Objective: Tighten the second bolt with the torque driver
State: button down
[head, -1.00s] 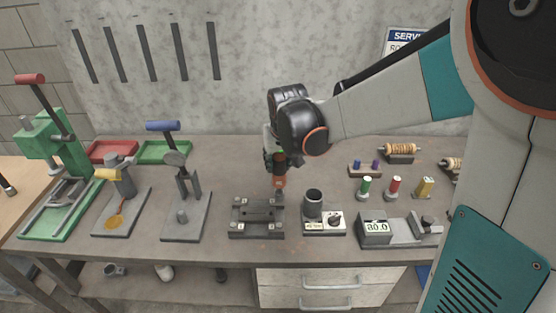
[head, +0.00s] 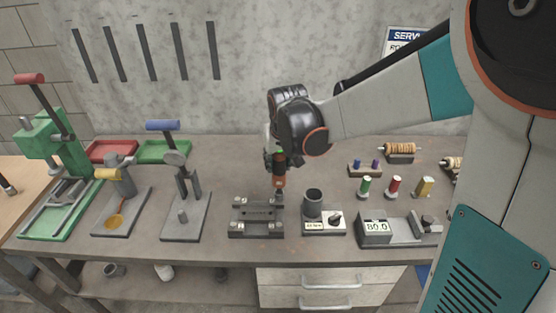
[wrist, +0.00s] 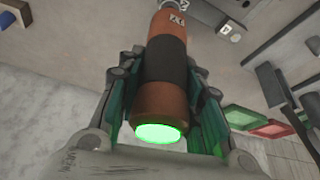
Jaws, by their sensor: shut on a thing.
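The torque driver (head: 279,181) is orange with a black band and stands roughly upright. My gripper (head: 279,158) is shut around its upper part. In the wrist view, the driver (wrist: 160,105) lies between the green-padded fingers of my gripper (wrist: 165,75), and its near end glows green. The driver's lower end is over the right side of the dark grey bolt fixture (head: 256,229), at its back right corner. The bolts are too small to make out, and whether the tip touches one cannot be told.
A grey cup holder with a dial (head: 323,222) stands close to the right of the fixture. A device with a display (head: 377,229) is further right. A grey lever press (head: 186,222) stands to the left. Bare bench lies between the press and the fixture.

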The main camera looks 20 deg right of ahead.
jog(key=shift+f+b, duration=0.5)
jog(key=shift+f, duration=0.25)
dwell(1.7)
jog(key=c, duration=2.4)
grip_release()
jog(key=shift+r, duration=0.15)
jog(key=c, duration=2.4)
grip_release()
jog(key=shift+r+p, duration=2.3)
jog(key=shift+r, duration=0.6)
jog(key=c, duration=2.4)
grip_release()
